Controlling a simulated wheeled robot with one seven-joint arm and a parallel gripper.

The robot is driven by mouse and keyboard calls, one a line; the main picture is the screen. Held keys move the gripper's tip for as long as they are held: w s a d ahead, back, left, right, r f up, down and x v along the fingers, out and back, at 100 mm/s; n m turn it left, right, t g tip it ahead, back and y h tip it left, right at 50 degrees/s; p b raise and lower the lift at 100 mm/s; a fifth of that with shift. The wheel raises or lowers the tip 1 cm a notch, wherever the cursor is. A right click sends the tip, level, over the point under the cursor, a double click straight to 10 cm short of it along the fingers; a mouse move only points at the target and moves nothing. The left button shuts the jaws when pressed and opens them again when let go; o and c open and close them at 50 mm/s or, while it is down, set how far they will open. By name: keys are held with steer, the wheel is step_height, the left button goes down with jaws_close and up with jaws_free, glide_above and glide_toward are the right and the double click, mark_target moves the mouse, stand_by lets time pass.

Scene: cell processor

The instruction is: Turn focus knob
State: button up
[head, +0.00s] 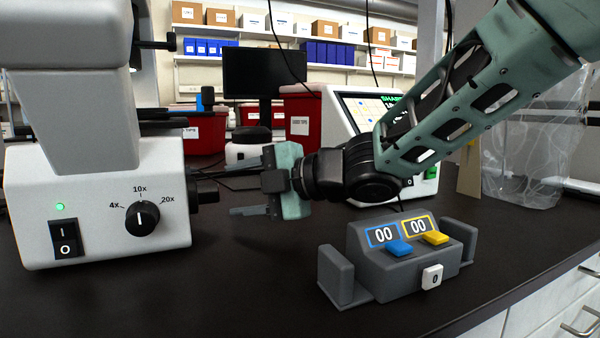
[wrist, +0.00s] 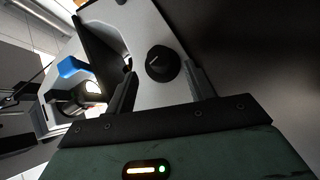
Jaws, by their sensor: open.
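The white microscope (head: 95,195) stands at the left in the head view. A dark side knob (head: 207,191) sticks out from its right side. In the wrist view a round black knob (wrist: 162,63) with a white pointer line sits on a pale face. It appears to be this side knob. My gripper (head: 231,186) is open and empty, to the right of the side knob and pointing at it. In the wrist view my gripper (wrist: 163,80) has one finger on each side of the knob, apparently short of it. The front dial (head: 142,218) points near 10x.
A grey counter device (head: 390,255) with blue and yellow buttons stands on the dark bench, below and right of my gripper. Red bins (head: 303,128) and a white machine with a screen (head: 365,110) stand behind. The bench (head: 225,290) in front of the microscope is clear.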

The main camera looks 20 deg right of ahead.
steer(key=p+v, duration=0.2)
steer(key=v, duration=0.9)
steer(key=shift+r+p, duration=0.1)
steer(key=shift+p, duration=0.3)
steer(key=shift+s+d, duration=0.45)
steer(key=shift+s, duration=0.05)
steer(key=shift+r+p, duration=0.15)
steer(key=shift+p, duration=0.15)
stand_by(0.4)
